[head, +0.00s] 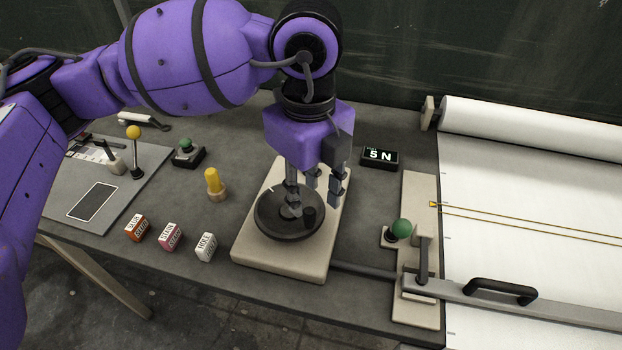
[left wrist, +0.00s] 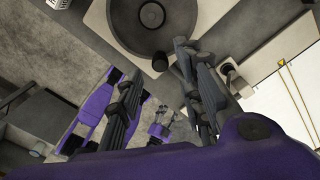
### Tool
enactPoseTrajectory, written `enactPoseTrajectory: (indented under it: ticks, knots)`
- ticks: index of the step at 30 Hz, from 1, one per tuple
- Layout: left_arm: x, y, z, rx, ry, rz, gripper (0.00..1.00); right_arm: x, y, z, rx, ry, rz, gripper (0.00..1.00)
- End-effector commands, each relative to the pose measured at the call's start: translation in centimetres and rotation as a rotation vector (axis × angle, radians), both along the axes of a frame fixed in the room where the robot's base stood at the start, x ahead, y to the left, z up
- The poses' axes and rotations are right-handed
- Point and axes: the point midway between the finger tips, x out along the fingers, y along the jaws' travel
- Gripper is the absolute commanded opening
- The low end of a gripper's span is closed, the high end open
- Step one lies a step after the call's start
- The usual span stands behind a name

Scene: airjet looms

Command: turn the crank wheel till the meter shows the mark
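The crank wheel (head: 272,222) is a dark disc with a short upright black handle (head: 309,216), flat on a beige base plate. It also shows at the top of the left wrist view (left wrist: 118,25), with the handle (left wrist: 160,62) at its near rim. My left gripper (head: 314,190) points down over the wheel, its fingers apart and nothing seen between them. In the head view one finger covers the wheel's middle; contact is unclear. A small black display (head: 380,157) reads "5 N". What seems my right gripper (left wrist: 160,125) shows small in the left wrist view.
Orange, pink and white labelled blocks (head: 170,237) lie left of the base plate, near a yellow peg (head: 213,184). A control panel (head: 125,190) with levers is further left.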

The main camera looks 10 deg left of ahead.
Motion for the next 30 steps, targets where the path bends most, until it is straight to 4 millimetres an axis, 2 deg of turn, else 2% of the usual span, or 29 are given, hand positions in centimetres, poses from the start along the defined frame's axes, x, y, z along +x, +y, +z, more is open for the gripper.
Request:
enactPoseTrajectory:
  ticks: [1, 11, 19, 25, 30]
  knots:
    - [0.0, 0.0, -1.2, 0.001, 0.006, -0.001, 0.34, -0.1, 0.1, -0.8, 0.001, 0.006, 0.002, 0.46]
    - [0.0, 0.0, -5.1, 0.002, 0.004, -0.001, 0.34, -1.1, 0.2, -3.7, -0.003, 0.04, 0.007, 0.46]
    - [0.0, 0.0, -4.7, 0.0, 0.0, -0.001, 0.34, -0.2, 0.2, -2.5, -0.003, 0.017, 0.007, 0.46]
    - [0.0, 0.0, -4.8, 0.0, -0.001, -0.001, 0.34, -0.3, 0.2, -2.6, -0.003, 0.018, 0.006, 0.46]
    - [0.0, 0.0, -4.8, 0.0, -0.001, -0.001, 0.12, -0.5, 0.2, -2.9, -0.004, 0.024, 0.006, 0.46]
